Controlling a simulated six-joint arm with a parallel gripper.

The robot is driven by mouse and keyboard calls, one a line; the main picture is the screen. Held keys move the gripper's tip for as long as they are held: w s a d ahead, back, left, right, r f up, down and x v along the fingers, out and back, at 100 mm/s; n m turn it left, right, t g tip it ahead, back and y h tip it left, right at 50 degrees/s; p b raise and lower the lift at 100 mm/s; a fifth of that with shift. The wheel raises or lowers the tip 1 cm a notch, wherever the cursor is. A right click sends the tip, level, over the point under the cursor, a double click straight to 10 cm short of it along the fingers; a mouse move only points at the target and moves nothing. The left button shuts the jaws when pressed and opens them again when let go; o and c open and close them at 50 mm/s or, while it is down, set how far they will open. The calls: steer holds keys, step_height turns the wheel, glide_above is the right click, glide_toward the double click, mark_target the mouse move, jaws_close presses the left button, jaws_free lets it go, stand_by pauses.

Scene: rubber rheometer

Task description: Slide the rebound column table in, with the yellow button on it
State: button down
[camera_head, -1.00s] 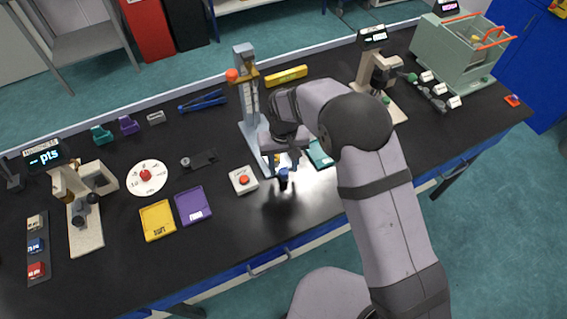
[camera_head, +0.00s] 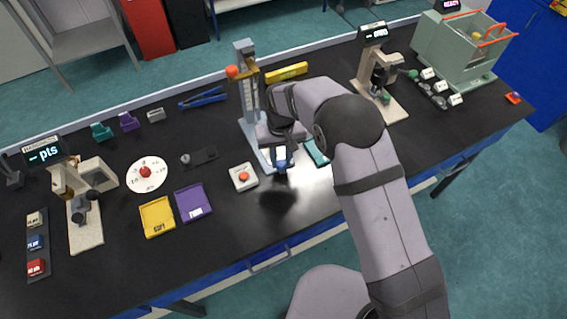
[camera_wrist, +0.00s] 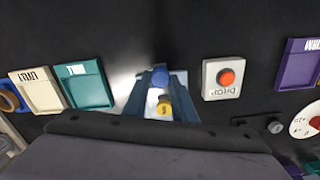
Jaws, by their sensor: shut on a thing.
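The rebound column (camera_head: 246,92) is a tall pale blue-grey stand with an orange knob near its top. Its low table, pale with a blue knob (camera_head: 281,168) at the front, shows at its foot. In the wrist view the blue knob (camera_wrist: 160,77) stands in front of the yellow button (camera_wrist: 164,104), which sits on the table between the blue base rails. My gripper (camera_head: 281,150) is low over the base, at the table. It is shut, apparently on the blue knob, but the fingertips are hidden. The wrist view's lower part is filled by my gripper's dark body.
A white box with a red button (camera_head: 243,177) stands just left of the base. A teal tray (camera_head: 316,152) lies close on the right. Purple (camera_head: 193,203) and yellow (camera_head: 157,218) trays lie further left. The bench front before the column is clear.

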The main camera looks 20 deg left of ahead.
steer(key=w+a+b, duration=0.1)
steer(key=w+a, duration=0.2)
steer(key=shift+f, duration=0.1)
steer(key=shift+w+a+b, duration=0.45)
steer(key=shift+w+a, duration=0.15)
steer(key=c, duration=1.5)
jaws_free()
steer(key=shift+o, duration=0.2)
steer(key=shift+r, duration=0.25)
steer(key=shift+r+b, duration=1.35)
steer(key=shift+r, duration=2.2)
